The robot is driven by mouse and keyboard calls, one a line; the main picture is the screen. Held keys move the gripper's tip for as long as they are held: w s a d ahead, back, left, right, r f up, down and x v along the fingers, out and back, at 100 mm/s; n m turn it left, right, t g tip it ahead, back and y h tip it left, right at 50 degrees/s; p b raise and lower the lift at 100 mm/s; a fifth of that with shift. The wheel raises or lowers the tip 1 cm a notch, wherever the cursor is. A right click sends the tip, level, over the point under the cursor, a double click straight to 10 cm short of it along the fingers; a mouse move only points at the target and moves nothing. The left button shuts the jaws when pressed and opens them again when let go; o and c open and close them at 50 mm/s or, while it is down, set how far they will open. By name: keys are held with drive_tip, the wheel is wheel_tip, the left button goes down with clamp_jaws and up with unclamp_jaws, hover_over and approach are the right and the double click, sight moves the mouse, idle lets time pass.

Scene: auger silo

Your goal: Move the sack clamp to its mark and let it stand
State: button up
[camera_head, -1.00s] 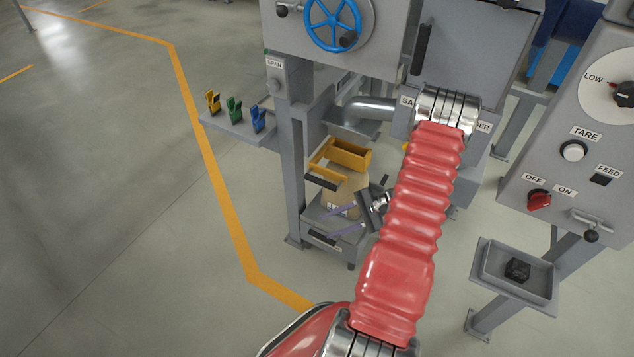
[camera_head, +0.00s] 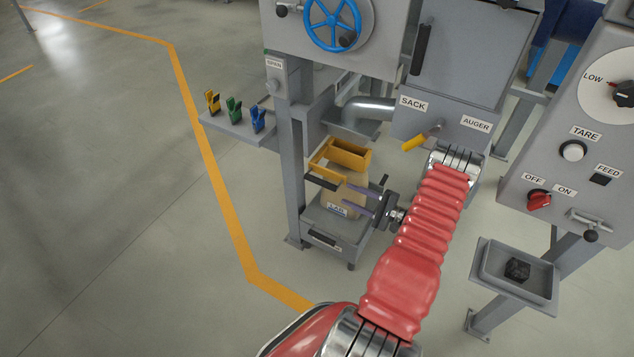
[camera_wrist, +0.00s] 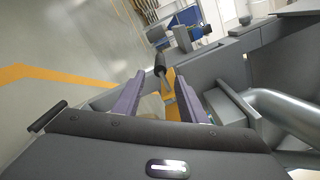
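An orange-yellow clamp frame (camera_head: 347,154) with a black handle (camera_head: 320,184) sits at the mouth of a tan sack (camera_head: 343,199), under the spout. I take it to be the sack clamp. In the wrist view, its orange part (camera_wrist: 171,104) and black handle (camera_wrist: 160,63) show between my fingers. My gripper (camera_head: 346,199) reaches in from the right, its two purple fingers apart in front of the sack. The gripper also shows in the wrist view (camera_wrist: 160,77), with nothing visibly pinched. I cannot tell whether a finger touches the sack. I cannot make out the mark.
The sack stands on a grey platform (camera_head: 328,243) below the curved spout (camera_head: 368,108). A side shelf (camera_head: 233,124) carries yellow, green and blue clips. A yellow lever (camera_head: 414,144) juts out above my wrist. The control panel (camera_head: 575,130) and a small tray (camera_head: 490,282) stand at right.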

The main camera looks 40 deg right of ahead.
sight(317, 182)
drive_tip(key=x, duration=1.3)
drive_tip(key=shift+w+a, duration=0.25)
drive_tip(key=shift+w, duration=0.1)
drive_tip(key=shift+c, duration=0.3)
drive_tip(key=shift+f, duration=0.1)
clamp_jaws()
drive_tip(key=shift+a, duration=0.1)
